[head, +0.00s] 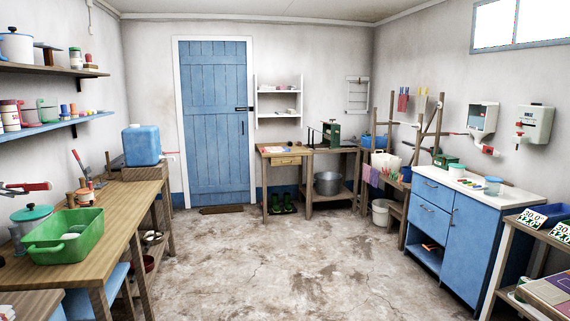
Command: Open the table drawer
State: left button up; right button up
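A small wooden table (263,180) stands against the back wall, just right of the blue door. Its drawer (286,161) sits under the tabletop and its front looks flush with the table, so it appears shut. A small handle or knob seems to be on the drawer front, too small to make out well. A paper or cloth lies on the tabletop. Neither of my grippers shows in the head view. The table is far across the room from me.
Open stained floor (270,265) lies between me and the table. A long wooden bench (130,200) with a green basin (62,240) runs along the left. A blue cabinet (475,245) stands at right. Green boots (289,202) and a metal pot (327,183) are near the table.

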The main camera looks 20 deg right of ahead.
aim_at(286, 160)
jog(key=i+z, duration=0.25)
jog(key=z, duration=0.15)
jog(key=i, duration=6.45)
